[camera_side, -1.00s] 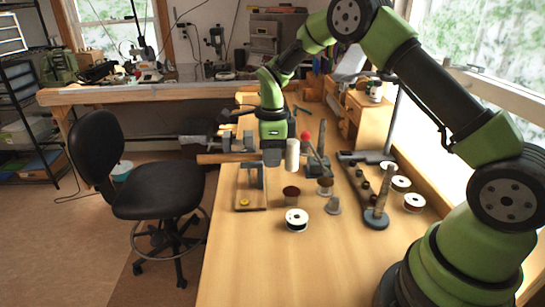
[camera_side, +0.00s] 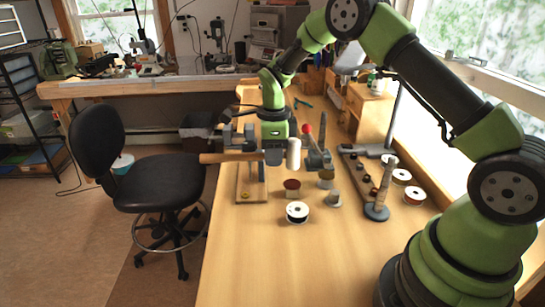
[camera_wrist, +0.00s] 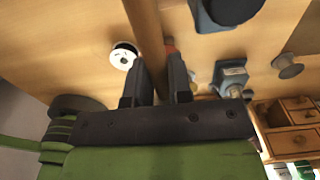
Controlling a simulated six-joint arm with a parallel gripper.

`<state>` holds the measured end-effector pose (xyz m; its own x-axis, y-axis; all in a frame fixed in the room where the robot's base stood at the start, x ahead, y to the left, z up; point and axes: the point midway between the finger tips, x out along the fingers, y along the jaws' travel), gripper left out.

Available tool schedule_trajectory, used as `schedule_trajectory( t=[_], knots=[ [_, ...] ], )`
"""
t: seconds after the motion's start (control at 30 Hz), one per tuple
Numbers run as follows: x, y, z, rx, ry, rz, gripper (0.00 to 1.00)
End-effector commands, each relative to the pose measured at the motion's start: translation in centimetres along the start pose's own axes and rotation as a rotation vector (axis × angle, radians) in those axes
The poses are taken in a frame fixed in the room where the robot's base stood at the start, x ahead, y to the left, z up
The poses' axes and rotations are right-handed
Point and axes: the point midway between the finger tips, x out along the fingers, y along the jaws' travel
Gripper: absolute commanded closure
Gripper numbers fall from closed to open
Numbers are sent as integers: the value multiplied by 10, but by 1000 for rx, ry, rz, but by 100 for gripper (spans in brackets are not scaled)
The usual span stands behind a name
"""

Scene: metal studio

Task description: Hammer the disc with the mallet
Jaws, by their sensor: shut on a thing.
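My gripper (camera_side: 272,156) is shut on the mallet's wooden handle (camera_side: 225,157), held level above the bench. In the wrist view the handle (camera_wrist: 147,27) passes between my fingers (camera_wrist: 160,82). A cream cylinder (camera_side: 293,154) shows just right of my gripper in the side view; I cannot tell whether it is the mallet's head. The board's far part is hidden behind the handle and my gripper.
A black-and-white spool (camera_side: 297,213) and a dark red-topped container (camera_side: 292,188) stand right of the board. A vise (camera_side: 318,160), a grey spool (camera_side: 334,198) and a post on a round base (camera_side: 376,212) stand farther right. The front of the bench is clear.

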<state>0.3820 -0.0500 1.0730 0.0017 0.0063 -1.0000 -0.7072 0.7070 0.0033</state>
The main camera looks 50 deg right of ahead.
Motion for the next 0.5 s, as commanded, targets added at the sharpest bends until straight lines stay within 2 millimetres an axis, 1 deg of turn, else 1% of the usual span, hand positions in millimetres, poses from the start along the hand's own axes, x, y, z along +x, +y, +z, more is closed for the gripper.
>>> schedule_trajectory(
  t=[0.03,0.13,0.37,0.43,0.47,0.5],
  knots=[
    [-6,0,-1,1,-2,-3,100],
    [-15,1,-3,1,-2,-3,100],
    [-16,1,-4,0,0,-1,100],
    [-9,1,-4,0,1,1,100],
    [-2,2,-4,0,3,3,100],
    [11,2,-4,0,4,6,100]
  ],
)
